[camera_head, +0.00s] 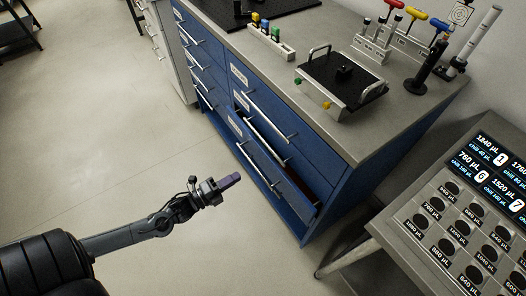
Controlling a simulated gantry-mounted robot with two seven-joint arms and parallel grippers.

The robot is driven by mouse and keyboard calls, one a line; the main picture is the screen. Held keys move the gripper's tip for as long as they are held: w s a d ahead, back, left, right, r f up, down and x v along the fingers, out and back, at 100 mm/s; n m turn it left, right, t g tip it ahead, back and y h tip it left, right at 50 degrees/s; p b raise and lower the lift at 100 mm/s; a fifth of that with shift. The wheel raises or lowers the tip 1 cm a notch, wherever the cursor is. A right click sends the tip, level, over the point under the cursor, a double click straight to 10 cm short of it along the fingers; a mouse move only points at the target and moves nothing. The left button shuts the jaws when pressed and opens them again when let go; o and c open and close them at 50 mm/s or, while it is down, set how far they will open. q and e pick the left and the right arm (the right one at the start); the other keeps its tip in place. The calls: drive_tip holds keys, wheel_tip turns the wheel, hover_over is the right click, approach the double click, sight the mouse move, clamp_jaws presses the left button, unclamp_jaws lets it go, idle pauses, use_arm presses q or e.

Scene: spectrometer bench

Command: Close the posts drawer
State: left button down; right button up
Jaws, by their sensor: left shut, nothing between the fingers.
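The blue drawer cabinet (345,181) stands at the centre, with two columns of drawers and long metal bar handles. One lower drawer (298,206) in its right column stands out from the cabinet face, and a dark gap shows behind its front. Its label is too small to read, so I cannot tell for sure that it is the posts drawer. My left gripper (232,181) has purple fingers, shut and empty. In the picture it is left of the open drawer's front, apart from it over the floor. My right gripper is not in view.
On the cabinet top are a grey tray with two handles (340,78), a small rack with coloured pieces (270,42) and a rack of coloured-handled tools (385,45). A table with a labelled vial rack (408,215) stands at the lower right. The floor (120,140) at left is clear.

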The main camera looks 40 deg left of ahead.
use_arm(q)
drive_tip(key=s+f, duration=0.1)
drive_tip(key=s, duration=0.1)
drive_tip(key=b, duration=0.3)
approach(269, 160)
drive_tip(key=b+x, duration=0.2)
drive_tip(key=x, duration=0.4)
drive_tip(key=shift+w+d+r, duration=0.1)
drive_tip(key=shift+w+r, duration=0.05)
drive_tip(key=shift+w+d, duration=0.1)
drive_tip(key=shift+w, duration=0.15)
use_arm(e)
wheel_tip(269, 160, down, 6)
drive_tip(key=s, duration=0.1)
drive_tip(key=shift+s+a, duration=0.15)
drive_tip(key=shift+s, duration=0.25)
use_arm(q)
drive_tip(key=shift+r, duration=0.1)
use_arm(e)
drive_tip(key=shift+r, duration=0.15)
